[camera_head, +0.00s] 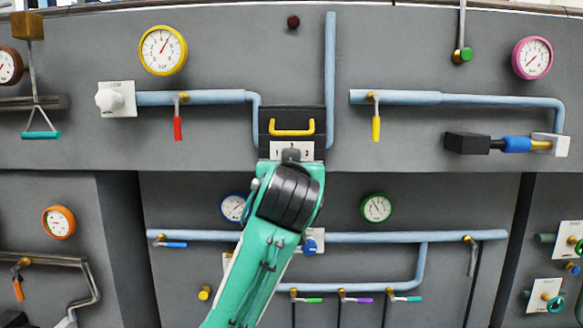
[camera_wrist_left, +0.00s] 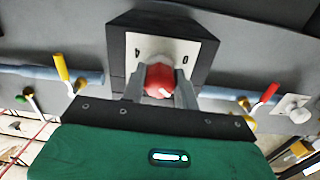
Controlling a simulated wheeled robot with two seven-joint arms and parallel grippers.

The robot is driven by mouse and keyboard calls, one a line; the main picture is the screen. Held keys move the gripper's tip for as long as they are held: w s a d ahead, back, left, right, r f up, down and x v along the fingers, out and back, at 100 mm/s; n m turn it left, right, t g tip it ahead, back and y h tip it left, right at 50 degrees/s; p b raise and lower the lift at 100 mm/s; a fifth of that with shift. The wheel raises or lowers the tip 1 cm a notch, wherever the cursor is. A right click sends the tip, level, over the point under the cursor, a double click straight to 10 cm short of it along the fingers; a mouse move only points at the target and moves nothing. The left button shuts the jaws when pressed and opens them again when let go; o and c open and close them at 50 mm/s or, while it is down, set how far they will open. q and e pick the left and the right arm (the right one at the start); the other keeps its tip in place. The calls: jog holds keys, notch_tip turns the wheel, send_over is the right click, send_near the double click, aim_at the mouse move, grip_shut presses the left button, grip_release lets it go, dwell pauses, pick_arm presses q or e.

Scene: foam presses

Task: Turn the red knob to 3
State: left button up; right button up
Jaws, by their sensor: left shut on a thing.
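The red knob (camera_wrist_left: 160,80) sits on a white number plate (camera_wrist_left: 141,46) on a dark box in the left wrist view, which shows the panel upside down. The figures 4 and 0 show on the plate there. In the head view the plate (camera_head: 277,149) shows 1, 2 and 3 along its top, and my arm hides the knob. My left gripper (camera_head: 291,157) is shut on the knob, one finger on each side. A pale mark shows low on the knob in the wrist view; I cannot tell which number it points to. My right gripper is not in view.
A yellow handle (camera_head: 292,128) is on the dark box above the plate. Pipes with a red lever (camera_head: 178,128) and a yellow lever (camera_head: 376,128) flank the box. Below are a blue gauge (camera_head: 232,207), a green gauge (camera_head: 376,208) and a blue knob (camera_head: 310,247) near my forearm.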

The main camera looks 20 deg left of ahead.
pick_arm(q)
jog(key=m, duration=0.5)
jog(key=shift+r, duration=0.1)
jog(key=m, duration=0.6)
jog(key=shift+a+m, duration=0.1)
jog(key=shift+m, duration=0.2)
jog(key=m, duration=0.2)
jog(key=shift+m, duration=0.3)
jog(key=m, duration=0.3)
jog(key=shift+m, duration=0.3)
jog(key=m, duration=0.4)
jog(key=shift+m, duration=0.4)
jog(key=o, duration=1)
jog(key=shift+c, duration=0.2)
